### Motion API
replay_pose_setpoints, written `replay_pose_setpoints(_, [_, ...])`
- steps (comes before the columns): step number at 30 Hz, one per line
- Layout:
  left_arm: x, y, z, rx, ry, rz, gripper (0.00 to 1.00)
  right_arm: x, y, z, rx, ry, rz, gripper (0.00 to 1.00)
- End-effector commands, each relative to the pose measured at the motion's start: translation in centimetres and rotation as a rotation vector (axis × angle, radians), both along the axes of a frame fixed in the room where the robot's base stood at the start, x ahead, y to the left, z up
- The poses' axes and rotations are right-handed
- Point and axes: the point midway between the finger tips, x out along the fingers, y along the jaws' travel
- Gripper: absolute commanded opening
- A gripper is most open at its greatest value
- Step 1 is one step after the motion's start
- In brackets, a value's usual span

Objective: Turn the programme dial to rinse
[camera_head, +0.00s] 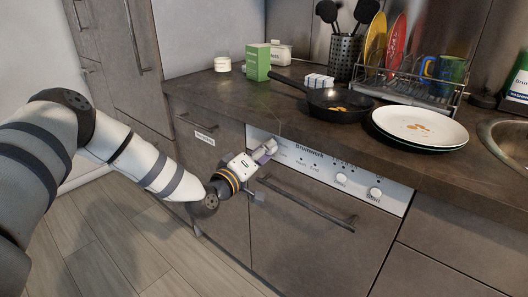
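The white control panel (322,180) marked "Brumwerk" runs along the top of the dishwasher front (300,235) under the counter. No programme dial shows clearly; that end of the panel is partly covered. My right gripper is not in view.
The dishwasher handle (308,203) sticks out below the panel. On the counter (225,93) stand a black pan (340,106), stacked plates (419,125), a dish rack (425,88) and a green box (257,62). The floor (120,240) at left is free.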

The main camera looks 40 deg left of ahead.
Motion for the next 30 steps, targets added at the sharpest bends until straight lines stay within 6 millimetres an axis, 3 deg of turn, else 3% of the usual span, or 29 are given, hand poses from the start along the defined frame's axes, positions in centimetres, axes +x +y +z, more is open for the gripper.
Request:
replay_pose_setpoints(14, [0.0,-0.1,0.1,0.075,-0.007,-0.002,0.02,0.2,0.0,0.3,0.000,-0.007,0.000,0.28])
replay_pose_setpoints(30, [0.0,-0.2,0.1,0.544,-0.045,-0.002,0.02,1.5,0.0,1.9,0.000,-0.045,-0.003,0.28])
